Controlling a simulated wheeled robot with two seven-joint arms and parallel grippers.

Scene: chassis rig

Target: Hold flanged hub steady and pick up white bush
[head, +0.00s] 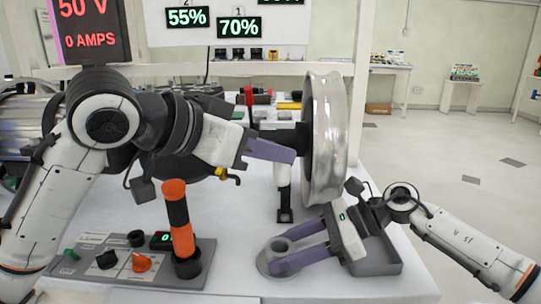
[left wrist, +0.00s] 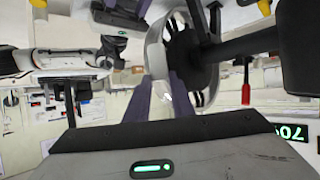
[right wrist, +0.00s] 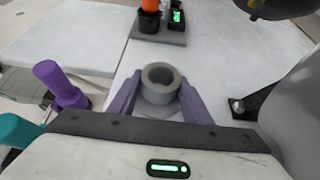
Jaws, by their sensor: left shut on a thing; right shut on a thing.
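The grey flanged hub (head: 277,244) stands upright on the white table, its round flange down. My right gripper (head: 272,257) is shut around its tube; the right wrist view shows the hub's open bore (right wrist: 160,76) facing up between the fingers. My left gripper (head: 290,154) is raised beside the big metal wheel, above and behind the hub.
The metal wheel (head: 325,140) stands upright on a dark axle near the left gripper. A control box (head: 128,262) with an orange-black post (head: 178,215) stands front left.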

